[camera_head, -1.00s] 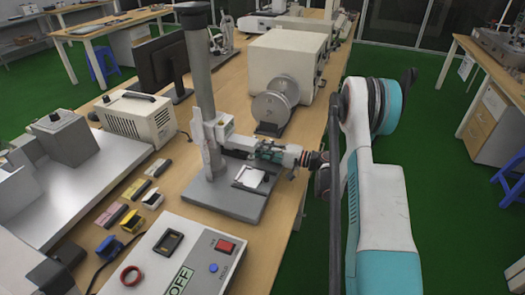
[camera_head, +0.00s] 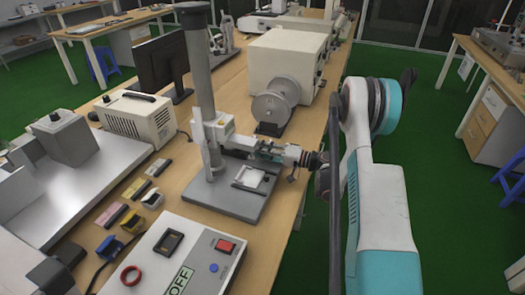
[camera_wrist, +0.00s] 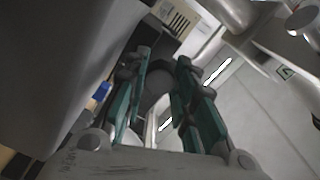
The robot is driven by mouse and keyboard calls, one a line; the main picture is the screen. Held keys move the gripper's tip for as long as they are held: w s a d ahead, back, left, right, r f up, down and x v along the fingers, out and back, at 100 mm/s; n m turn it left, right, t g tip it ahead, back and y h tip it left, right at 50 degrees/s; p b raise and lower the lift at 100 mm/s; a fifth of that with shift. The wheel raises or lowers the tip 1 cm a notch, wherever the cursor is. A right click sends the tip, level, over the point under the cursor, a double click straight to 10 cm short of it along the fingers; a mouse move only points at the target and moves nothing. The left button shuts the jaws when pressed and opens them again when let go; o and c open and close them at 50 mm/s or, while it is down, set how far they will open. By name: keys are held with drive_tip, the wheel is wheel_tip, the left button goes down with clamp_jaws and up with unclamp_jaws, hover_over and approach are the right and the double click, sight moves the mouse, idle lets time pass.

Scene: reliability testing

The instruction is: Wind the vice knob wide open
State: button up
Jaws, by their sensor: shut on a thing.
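The test stand has a grey column (camera_head: 199,85) and a flat grey base (camera_head: 225,198) on the wooden bench. My gripper (camera_head: 252,150) reaches in from the right, close to the column and above the base. In the wrist view, its teal fingers (camera_wrist: 163,65) close around a rounded dark grey piece (camera_wrist: 160,82), apparently the knob. In the head view my gripper hides the knob, so its turn cannot be read.
A control box (camera_head: 190,255) with a red switch stands in front. Small coloured blocks (camera_head: 130,218) lie to the left, near a metal plate. A white machine with a round drum (camera_head: 275,108) stands behind the stand. Open floor lies right of the bench.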

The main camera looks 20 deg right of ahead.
drive_tip(key=o, duration=1.1)
drive_tip(key=v, duration=1.2)
